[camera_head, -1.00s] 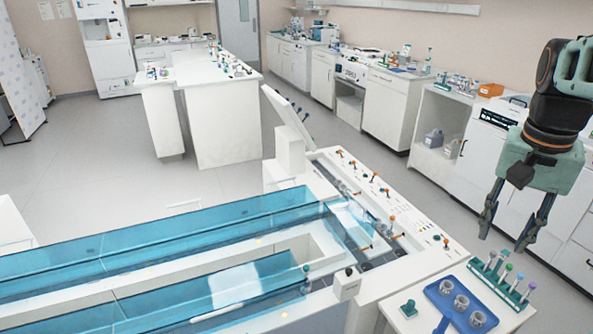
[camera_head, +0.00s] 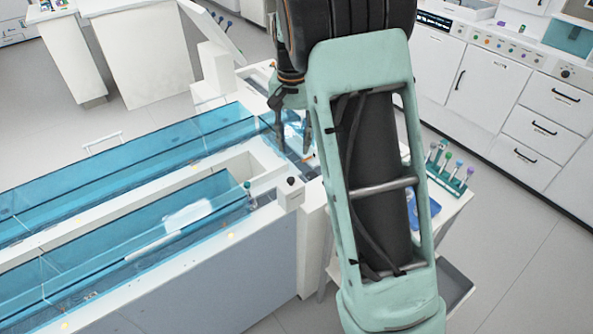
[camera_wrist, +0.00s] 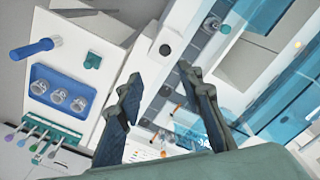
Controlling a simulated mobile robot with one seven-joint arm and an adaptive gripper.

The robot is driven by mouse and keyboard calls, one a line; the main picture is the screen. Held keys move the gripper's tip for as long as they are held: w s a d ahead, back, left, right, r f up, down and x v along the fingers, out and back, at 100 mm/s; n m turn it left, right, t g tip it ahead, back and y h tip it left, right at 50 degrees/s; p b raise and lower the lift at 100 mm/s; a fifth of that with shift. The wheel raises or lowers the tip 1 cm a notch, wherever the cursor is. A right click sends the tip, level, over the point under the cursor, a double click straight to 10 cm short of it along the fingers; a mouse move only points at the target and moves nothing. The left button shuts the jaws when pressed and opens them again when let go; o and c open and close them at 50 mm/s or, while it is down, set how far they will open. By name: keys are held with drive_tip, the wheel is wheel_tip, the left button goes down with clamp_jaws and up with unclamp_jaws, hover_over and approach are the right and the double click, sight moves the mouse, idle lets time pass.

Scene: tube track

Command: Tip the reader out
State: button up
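My gripper (camera_head: 294,138) is open over the end of the tube track, its fingers pointing down. In the wrist view the gripper (camera_wrist: 158,80) shows a wide gap with nothing held between the fingers. No part is plainly marked as the reader. A white block with a black knob (camera_head: 291,181) stands at the near corner of the track, and its knob also shows in the wrist view (camera_wrist: 165,49). A tilted white panel with blue knobs (camera_head: 212,28) rises at the track's far side. My arm hides much of the track's end.
Blue clear covers (camera_head: 120,160) run along the track to the left. On the side table a blue tray (camera_wrist: 38,104) holds three cups, beside a teal piece (camera_wrist: 92,61), a blue-handled item (camera_wrist: 33,48) and a rack of coloured tubes (camera_wrist: 42,148). Cabinets (camera_head: 500,90) stand behind.

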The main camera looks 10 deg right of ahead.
sight(291, 179)
drive_tip(key=f, duration=0.8)
drive_tip(key=a+f, duration=0.1)
drive_tip(key=f, duration=0.2)
drive_tip(key=shift+w+f, duration=0.15)
drive_tip(key=shift+f, duration=0.25)
clamp_jaws()
